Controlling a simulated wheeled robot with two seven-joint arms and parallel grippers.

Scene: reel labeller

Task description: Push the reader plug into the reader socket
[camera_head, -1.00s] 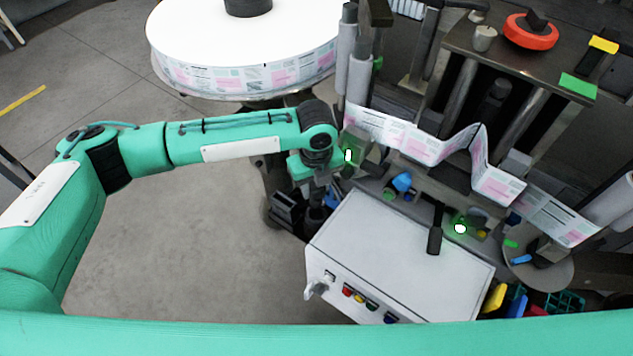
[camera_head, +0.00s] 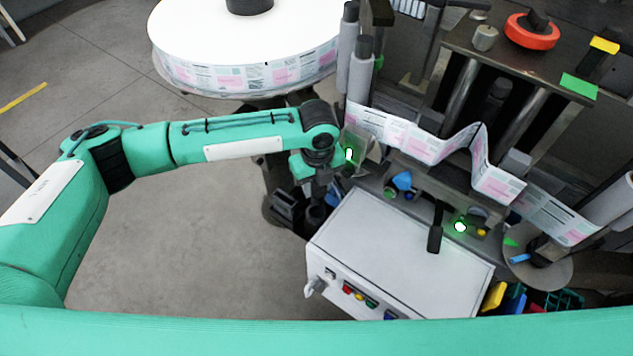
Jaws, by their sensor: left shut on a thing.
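My left arm comes in from the left, and its gripper (camera_head: 318,198) points down beside the left edge of the white control box. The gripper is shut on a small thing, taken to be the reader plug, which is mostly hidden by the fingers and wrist. A bit of blue shows by the fingertips. I cannot make out the reader socket for certain, nor whether the plug touches it. Green-lit units show at the machine, one beside my wrist (camera_head: 349,154) and one behind the box (camera_head: 460,227). My right gripper is not in view.
A large label reel (camera_head: 240,50) stands at the back left. The floor at left is clear.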

